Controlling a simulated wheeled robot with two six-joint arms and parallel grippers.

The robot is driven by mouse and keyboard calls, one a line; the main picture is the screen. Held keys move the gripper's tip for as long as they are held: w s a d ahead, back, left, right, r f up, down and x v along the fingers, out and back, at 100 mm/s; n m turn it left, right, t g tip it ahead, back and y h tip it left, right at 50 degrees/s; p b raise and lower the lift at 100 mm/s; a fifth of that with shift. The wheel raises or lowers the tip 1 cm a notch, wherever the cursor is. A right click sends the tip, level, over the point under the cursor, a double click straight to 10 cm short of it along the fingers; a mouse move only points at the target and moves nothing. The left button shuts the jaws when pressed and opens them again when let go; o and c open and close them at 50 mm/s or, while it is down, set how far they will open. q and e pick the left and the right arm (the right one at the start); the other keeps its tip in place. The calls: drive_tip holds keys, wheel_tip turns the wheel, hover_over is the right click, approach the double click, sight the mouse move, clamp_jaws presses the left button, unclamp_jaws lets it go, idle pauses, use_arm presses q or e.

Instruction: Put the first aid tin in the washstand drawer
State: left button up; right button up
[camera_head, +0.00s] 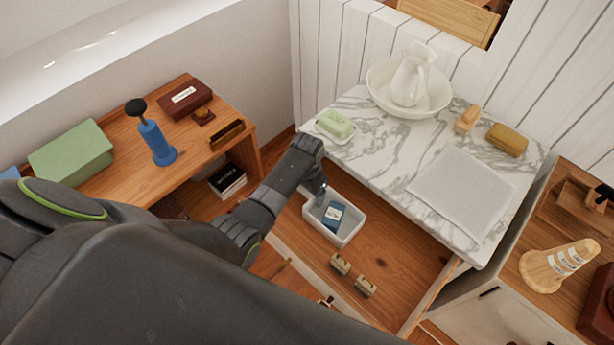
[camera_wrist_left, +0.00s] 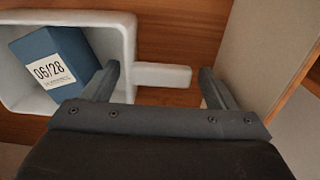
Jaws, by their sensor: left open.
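The washstand's drawer (camera_head: 385,258) is pulled open below the marble top. In it sits a white open tray (camera_head: 318,226) holding a blue box (camera_head: 333,216) with a white label. In the left wrist view the blue box (camera_wrist_left: 62,55) reads "06/28", and a white bar handle sticks out from the tray (camera_wrist_left: 122,30). My left gripper (camera_head: 322,188) is open at the tray's back edge, its fingers (camera_wrist_left: 158,68) on either side of the handle. No first aid marking is readable, so I cannot tell whether the blue box is the tin. My right gripper is out of view.
The marble top (camera_head: 385,150) holds a pitcher in a basin, a soap dish, brushes and a folded cloth (camera_head: 462,193). A wooden shelf (camera_head: 120,172) at left carries a green box (camera_head: 72,152) and a blue pump.

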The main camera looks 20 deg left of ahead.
use_arm(q)
wheel_tip(320, 180, up, 11)
drive_tip(key=shift+f+p, duration=0.2)
drive_tip(key=shift+p, duration=0.2)
drive_tip(key=shift+r, duration=0.1)
